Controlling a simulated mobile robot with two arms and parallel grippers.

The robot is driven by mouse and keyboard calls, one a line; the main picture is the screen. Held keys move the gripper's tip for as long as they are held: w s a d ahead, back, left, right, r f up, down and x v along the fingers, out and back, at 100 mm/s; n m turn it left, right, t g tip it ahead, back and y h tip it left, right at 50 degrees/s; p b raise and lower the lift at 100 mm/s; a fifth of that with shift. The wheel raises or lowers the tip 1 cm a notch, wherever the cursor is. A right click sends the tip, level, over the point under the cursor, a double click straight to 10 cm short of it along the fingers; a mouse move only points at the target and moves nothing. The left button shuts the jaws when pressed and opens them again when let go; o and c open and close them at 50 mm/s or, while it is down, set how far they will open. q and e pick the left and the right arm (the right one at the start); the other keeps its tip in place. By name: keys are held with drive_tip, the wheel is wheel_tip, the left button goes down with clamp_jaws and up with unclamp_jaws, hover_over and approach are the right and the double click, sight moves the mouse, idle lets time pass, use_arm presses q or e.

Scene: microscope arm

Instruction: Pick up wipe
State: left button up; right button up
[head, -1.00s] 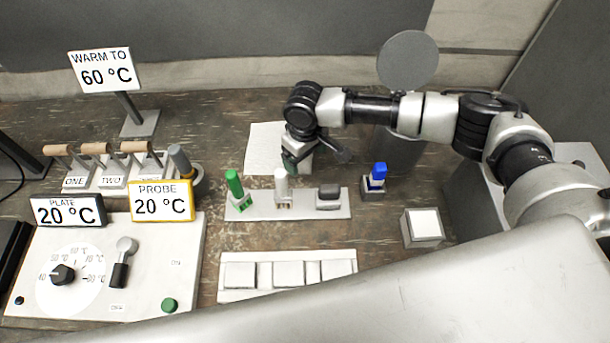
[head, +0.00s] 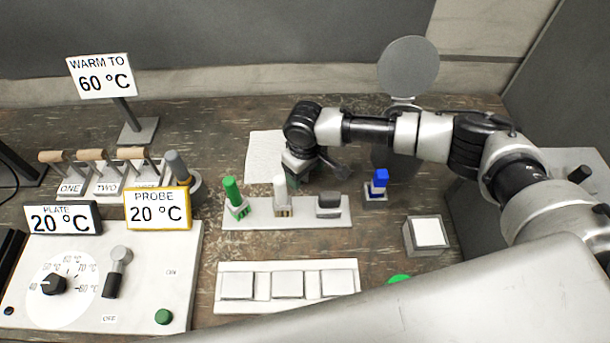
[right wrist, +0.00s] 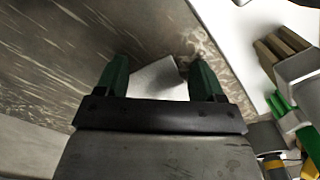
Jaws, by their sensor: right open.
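The wipe, a flat white sheet (head: 263,160), lies on the bench behind the rack. My right gripper (head: 296,180) is over or beside its right part and hides some of it. In the right wrist view the gripper's green fingers (right wrist: 158,75) are apart. A white piece, seemingly the wipe (right wrist: 157,82), shows between and beyond them. I cannot tell whether the fingertips touch it. My left gripper is not in view.
A white rack (head: 240,218) with green, white and grey pieces stands just in front of the gripper. A blue-topped piece (head: 380,180) and a white-topped block (head: 426,232) are to the right. Levers (head: 95,160) and a control panel (head: 150,260) are at left.

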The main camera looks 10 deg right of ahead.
clamp_jaws()
idle(0.6)
wheel_tip(320, 180, up, 12)
drive_tip(key=p, duration=1.3)
wheel_tip(320, 180, up, 9)
